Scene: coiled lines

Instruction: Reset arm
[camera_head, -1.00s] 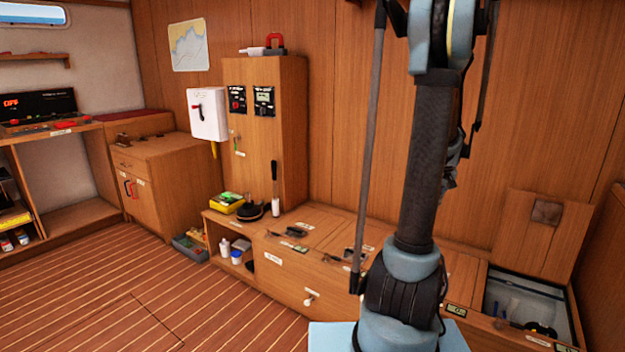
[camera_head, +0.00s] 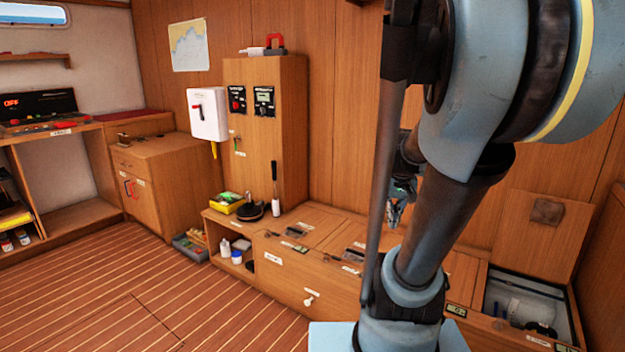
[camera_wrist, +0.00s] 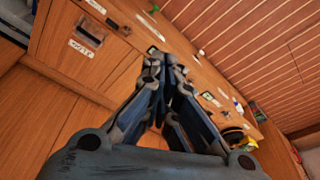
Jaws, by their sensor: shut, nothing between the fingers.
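My gripper (camera_head: 397,208) shows small in the head view, partly behind my arm, in front of the wood-panelled wall and above the long bench. In the wrist view my gripper (camera_wrist: 166,70) has its dark fingers drawn together at the tips, with nothing between them. It is apart from the bench and cabinet surfaces. My arm is bent, and its large blue-grey joint fills the upper right of the head view.
The long wooden bench (camera_head: 285,278) runs below the wall, with small items on top. An open compartment (camera_head: 495,290) is at the right. A tall cabinet (camera_head: 290,140) stands left of my arm. The striped floor (camera_head: 150,290) at left is clear.

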